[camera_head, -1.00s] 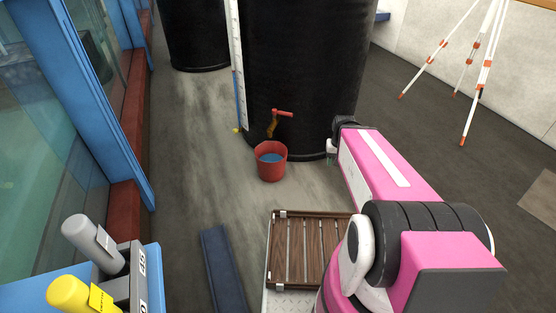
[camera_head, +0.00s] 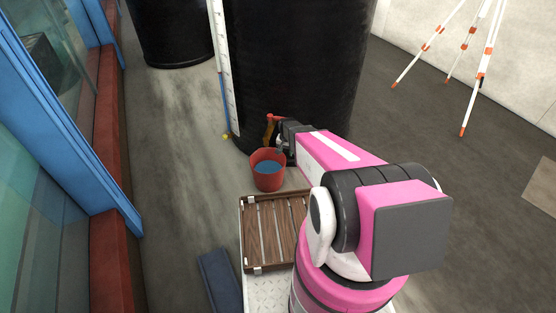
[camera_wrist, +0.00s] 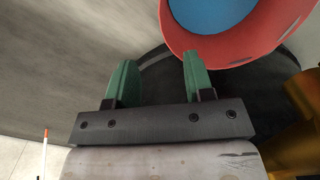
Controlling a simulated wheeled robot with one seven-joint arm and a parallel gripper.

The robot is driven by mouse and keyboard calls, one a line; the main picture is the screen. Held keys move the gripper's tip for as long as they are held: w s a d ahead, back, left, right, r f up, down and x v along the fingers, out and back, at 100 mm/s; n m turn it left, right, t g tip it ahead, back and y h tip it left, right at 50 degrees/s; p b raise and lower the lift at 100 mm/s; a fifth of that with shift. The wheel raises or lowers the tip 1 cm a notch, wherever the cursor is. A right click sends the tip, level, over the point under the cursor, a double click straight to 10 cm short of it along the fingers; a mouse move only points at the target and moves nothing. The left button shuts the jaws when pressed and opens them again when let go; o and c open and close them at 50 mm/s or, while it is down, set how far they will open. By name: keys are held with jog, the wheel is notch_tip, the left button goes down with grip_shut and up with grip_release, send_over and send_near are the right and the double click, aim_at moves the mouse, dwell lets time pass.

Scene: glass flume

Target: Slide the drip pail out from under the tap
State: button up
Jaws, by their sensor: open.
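The red drip pail (camera_head: 267,176) with blue water in it stands on the floor at the foot of the black tank (camera_head: 290,75). The tap (camera_head: 270,126), with a red handle and a brass body, sticks out of the tank just above the pail. My gripper (camera_head: 284,155) is beside the pail's right side, close to the tap and partly hidden by the wrist. In the wrist view my gripper (camera_wrist: 157,80) shows two green fingers spread apart with nothing between them. There the pail (camera_wrist: 240,45) is beyond the right finger, near its tip; I cannot tell whether they touch.
My slatted wooden deck (camera_head: 275,230) is in front of the pail. A dark blue bar (camera_head: 219,280) lies on the floor to its left. A white gauge board (camera_head: 222,65) stands against the tank. Floor left of the pail is clear up to the flume.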

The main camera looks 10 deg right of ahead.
jog(key=shift+f, duration=5)
jog(key=c, duration=0.9)
jog(key=shift+r, duration=0.15)
jog(key=s+d, duration=0.3)
jog(key=d, duration=0.4)
jog(key=s+d, duration=0.3)
jog(key=d, duration=0.4)
jog(key=shift+s+d, duration=0.2)
jog(key=shift+s, duration=0.05)
jog(key=shift+s+d, duration=0.1)
jog(key=shift+d, duration=0.15)
